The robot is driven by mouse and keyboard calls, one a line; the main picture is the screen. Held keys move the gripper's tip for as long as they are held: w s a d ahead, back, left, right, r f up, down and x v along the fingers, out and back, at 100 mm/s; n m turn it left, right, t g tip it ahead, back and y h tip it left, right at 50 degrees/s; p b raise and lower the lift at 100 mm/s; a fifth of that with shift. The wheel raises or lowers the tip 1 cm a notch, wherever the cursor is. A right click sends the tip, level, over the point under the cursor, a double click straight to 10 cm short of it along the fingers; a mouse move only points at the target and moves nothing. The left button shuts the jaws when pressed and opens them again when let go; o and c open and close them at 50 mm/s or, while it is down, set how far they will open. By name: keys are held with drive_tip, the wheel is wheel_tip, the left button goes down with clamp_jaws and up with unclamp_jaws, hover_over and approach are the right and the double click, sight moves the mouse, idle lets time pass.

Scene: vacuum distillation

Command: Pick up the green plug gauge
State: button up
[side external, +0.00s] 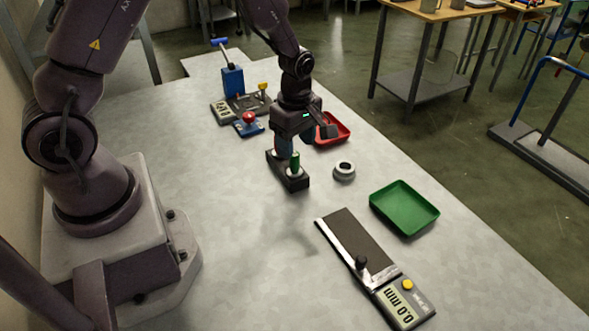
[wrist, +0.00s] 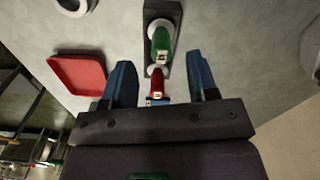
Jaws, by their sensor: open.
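The green plug gauge (side external: 295,163) stands upright in a dark holder block (side external: 295,184) on the table. In the wrist view the green plug gauge (wrist: 161,42) is beyond the fingertips, between their lines.
A red tray (side external: 333,131) lies behind the gripper, and a white ring (side external: 344,170) lies right of the holder. A green tray (side external: 404,207) and a measuring device (side external: 372,266) are in front right. Another instrument with a blue block (side external: 232,80) stands at the back.

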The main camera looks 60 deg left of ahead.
sight(295, 161)
drive_tip(key=shift+s+a+f, duration=0.1)
drive_tip(key=shift+a+f, duration=0.05)
drive_tip(key=shift+f, duration=2.8)
clamp_jaws()
drive_tip(key=shift+r, duration=0.1)
